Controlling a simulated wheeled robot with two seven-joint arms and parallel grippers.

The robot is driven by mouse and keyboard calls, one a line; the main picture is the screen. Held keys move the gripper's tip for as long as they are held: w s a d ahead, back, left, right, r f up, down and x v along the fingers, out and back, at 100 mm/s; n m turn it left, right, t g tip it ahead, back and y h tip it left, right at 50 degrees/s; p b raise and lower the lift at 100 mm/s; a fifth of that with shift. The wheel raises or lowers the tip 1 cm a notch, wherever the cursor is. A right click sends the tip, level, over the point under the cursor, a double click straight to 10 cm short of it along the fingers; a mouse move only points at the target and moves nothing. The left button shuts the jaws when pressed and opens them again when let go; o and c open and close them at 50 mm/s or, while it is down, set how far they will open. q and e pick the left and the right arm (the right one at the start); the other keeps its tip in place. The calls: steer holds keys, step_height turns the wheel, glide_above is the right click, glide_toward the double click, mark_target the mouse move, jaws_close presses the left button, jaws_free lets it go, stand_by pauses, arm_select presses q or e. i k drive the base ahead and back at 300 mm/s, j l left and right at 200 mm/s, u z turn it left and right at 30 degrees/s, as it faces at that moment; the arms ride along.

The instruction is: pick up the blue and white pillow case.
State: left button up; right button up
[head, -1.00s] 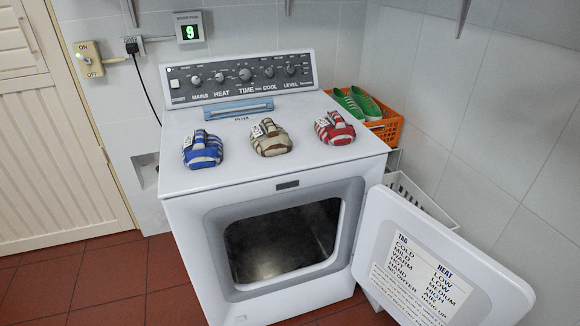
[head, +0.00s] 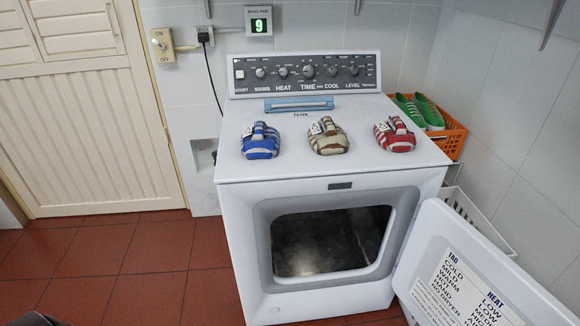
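The blue and white pillow case (head: 260,141) lies bunched up on the left part of the white dryer's top (head: 235,171), with a small white tag on its upper side. A beige and white bundle (head: 328,137) lies to its right, and a red and white one (head: 395,135) lies further right. No gripper can be made out in the head view. A dark shape (head: 38,319) shows at the bottom left edge, and I cannot tell what it is.
The dryer door (head: 480,270) hangs open at the lower right, and the drum opening (head: 330,241) faces forward. An orange basket (head: 452,136) with green shoes stands behind right, above a white basket (head: 478,218). Red tiled floor (head: 130,270) is clear on the left.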

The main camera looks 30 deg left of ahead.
mark_target(261, 141)
steer(key=u, duration=0.25)
steer(key=i+j+u, duration=0.25)
steer(key=j+u, duration=0.25)
steer(key=i+j+u, duration=0.2)
steer(key=i+u, duration=0.15)
steer(key=u, duration=0.15)
steer(key=i+j, duration=0.15)
steer(key=i, duration=0.15)
